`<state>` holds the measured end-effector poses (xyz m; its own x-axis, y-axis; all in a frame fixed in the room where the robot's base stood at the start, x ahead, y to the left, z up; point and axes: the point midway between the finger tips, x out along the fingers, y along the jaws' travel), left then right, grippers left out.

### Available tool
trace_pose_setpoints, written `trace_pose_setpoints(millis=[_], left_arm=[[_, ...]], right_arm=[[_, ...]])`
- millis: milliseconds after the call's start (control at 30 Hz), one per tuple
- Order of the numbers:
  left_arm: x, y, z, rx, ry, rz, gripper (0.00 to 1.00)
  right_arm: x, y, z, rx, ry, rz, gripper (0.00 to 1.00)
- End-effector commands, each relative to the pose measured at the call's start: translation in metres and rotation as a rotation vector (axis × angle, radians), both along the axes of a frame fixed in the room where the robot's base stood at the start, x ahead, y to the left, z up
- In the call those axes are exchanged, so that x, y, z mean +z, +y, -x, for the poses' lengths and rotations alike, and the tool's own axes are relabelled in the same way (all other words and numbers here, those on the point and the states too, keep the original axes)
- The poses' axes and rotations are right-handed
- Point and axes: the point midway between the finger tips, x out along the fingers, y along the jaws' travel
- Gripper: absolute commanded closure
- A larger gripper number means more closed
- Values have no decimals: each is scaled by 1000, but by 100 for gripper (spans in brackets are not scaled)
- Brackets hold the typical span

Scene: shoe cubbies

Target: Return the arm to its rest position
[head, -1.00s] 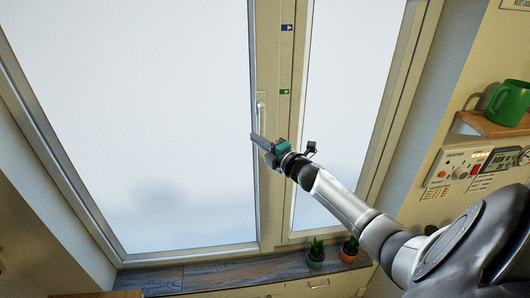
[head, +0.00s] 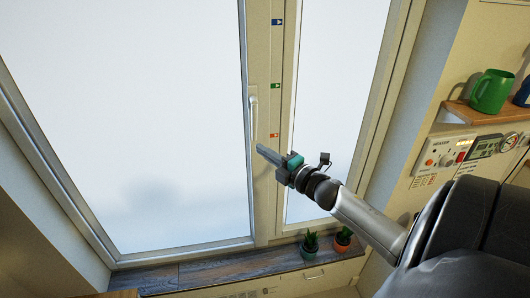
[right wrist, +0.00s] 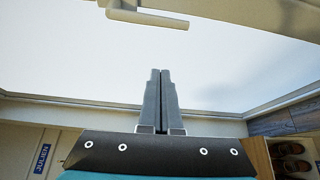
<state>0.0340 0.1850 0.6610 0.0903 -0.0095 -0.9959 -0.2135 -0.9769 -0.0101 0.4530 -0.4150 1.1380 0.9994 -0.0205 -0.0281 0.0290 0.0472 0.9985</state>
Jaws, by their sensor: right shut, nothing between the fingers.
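My right gripper (head: 262,150) is in the head view, in front of the window frame's middle post and below the window handle. Its fingers are shut with nothing between them. In the right wrist view the two fingers (right wrist: 160,75) lie side by side, pointing up the picture. The white window handle (head: 253,110) hangs straight down on the post in the head view. It also shows in the right wrist view (right wrist: 150,17), beyond the fingertips and apart from them. My left gripper is not in view.
Two small potted plants (head: 311,246) (head: 342,239) stand on the dark wooden sill (head: 220,268) below my right arm. At the right are a shelf (head: 470,114) with a green mug (head: 491,92) and a heater control panel (head: 441,158). Shoes (right wrist: 291,148) show in a cubby at the wrist view's lower right.

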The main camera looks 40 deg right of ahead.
Motion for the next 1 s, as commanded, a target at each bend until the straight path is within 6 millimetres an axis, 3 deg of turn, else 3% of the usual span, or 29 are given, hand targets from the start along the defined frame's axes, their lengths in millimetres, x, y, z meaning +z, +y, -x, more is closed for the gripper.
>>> trace_pose_setpoints(millis=[600,700,767,867,1000], left_arm=[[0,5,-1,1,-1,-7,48],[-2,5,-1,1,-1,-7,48],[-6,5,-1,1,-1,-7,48],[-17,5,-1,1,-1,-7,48],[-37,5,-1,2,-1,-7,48]], right_arm=[[0,0,1,0,0,0,100],[-9,-1,3,-8,11,-16,100],[-26,-2,5,-23,34,-49,100],[-79,-5,15,-74,104,-145,100],[-181,-2,43,-182,245,-336,100]])
